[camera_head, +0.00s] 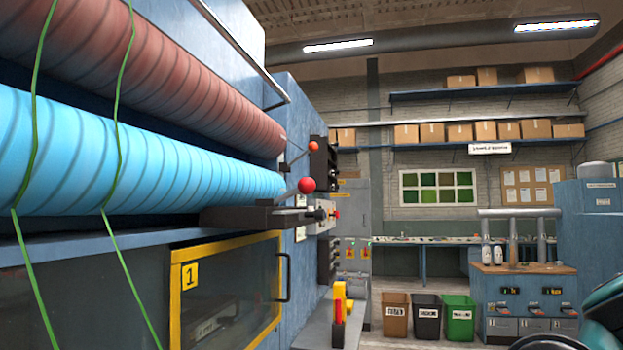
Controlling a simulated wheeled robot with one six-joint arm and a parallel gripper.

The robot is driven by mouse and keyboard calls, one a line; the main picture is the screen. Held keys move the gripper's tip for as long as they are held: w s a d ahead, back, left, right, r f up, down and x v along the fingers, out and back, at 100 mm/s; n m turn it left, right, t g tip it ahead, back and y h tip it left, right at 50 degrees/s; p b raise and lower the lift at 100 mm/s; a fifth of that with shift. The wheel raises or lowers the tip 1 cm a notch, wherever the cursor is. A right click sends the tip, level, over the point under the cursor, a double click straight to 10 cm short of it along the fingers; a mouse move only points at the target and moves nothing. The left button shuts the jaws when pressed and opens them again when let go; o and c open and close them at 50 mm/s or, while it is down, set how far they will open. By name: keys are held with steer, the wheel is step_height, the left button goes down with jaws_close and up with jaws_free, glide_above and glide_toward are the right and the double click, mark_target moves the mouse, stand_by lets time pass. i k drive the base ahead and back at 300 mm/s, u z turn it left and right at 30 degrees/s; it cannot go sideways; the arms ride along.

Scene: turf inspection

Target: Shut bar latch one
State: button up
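A yellow-framed panel (176,300) with a dark window and a "1" label is on the blue machine at the lower left. A dark bar handle (287,278) is at its right edge. I cannot tell whether this handle is the bar latch, or whether a latch there is open or shut. A lever with a red ball (306,185) sticks out above the panel, near a dark block (250,216). A second lever with an orange-red ball (314,146) is higher up. My gripper is not in view.
A red roller (170,80) and a blue roller (130,165) run along the machine, with green strands hanging in front. A yellow-and-red upright part (339,302) stands beyond the panel. Brown, black and green bins (459,318) stand on the floor, left of a wooden-topped cabinet (525,270).

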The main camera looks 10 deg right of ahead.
mark_target(306, 186)
steer(key=k, duration=0.6)
steer(key=z, duration=1.6)
steer(key=i, duration=1.35)
steer(key=u, duration=3.7)
